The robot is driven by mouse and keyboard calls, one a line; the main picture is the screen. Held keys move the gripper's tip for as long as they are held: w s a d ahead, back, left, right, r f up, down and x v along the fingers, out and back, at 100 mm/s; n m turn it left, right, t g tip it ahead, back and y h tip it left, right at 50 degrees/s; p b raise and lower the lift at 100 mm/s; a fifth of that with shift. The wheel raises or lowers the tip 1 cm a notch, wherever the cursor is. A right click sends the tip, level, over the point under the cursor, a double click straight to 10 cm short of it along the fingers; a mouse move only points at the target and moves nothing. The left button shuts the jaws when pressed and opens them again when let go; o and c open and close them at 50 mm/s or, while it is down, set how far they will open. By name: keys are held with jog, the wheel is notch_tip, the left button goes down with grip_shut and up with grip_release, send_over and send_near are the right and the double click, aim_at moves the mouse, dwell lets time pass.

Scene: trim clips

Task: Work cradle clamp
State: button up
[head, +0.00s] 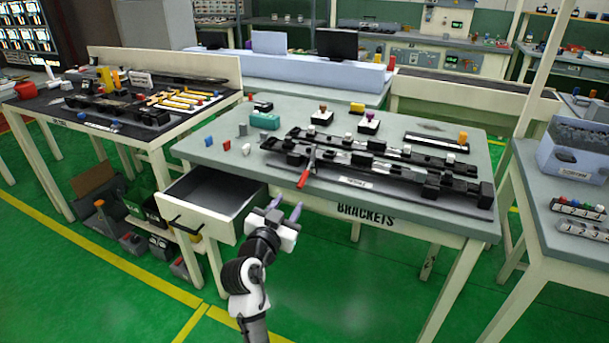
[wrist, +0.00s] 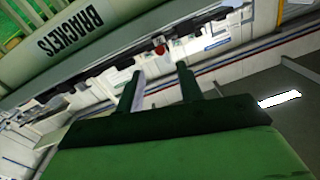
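A clamp lever with a red handle (head: 303,179) sits at the front edge of a long black cradle fixture (head: 385,178) on the BRACKETS table (head: 230,172). The handle slants down toward the table's front. My gripper (head: 286,211) is in front of the table, beside the open drawer, below and left of the handle and apart from it. In the wrist view, the two fingers of my gripper (wrist: 158,90) stand apart with nothing between them. A small red spot shows beyond them there; I cannot tell whether it is the handle.
The open, empty-looking drawer (head: 213,196) juts out left of my gripper. Small coloured blocks and a teal box (head: 264,121) lie on the table's left part. A second table (head: 195,112) with yellow parts stands at left, and one with a blue-grey bin (head: 575,150) at right.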

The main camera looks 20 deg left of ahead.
aim_at(304, 178)
jog(key=w+p, duration=0.3)
jog(key=w, duration=0.9)
jog(key=shift+w+p, duration=0.3)
jog(key=shift+p, duration=0.05)
jog(key=shift+c, duration=0.4)
grip_shut()
